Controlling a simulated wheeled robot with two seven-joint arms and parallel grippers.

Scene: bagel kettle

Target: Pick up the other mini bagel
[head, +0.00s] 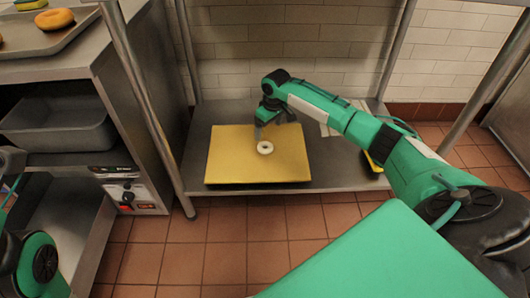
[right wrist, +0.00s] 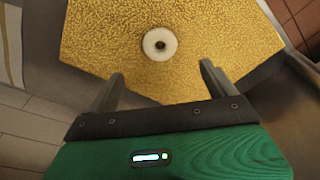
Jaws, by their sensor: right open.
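A pale, ring-shaped mini bagel (head: 265,147) lies flat on a yellow board (head: 225,160) on the low metal shelf. It also shows in the right wrist view (right wrist: 160,44), with the yellow board (right wrist: 100,40) around it. My right gripper (head: 265,128) is over the board, just behind and above the bagel in the head view. In the right wrist view its fingers (right wrist: 160,78) are spread and empty, with the bagel ahead of the gap, apart from both. Part of my left arm shows at the left edge, but its gripper cannot be made out.
A metal tray (head: 38,43) with golden round breads (head: 54,18) stands on the counter at upper left. Below it are a grey pan (head: 65,122) and a control knob panel (head: 128,193). Metal posts (head: 140,100) frame the shelf. A second yellow item (head: 374,162) lies partly behind my right arm.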

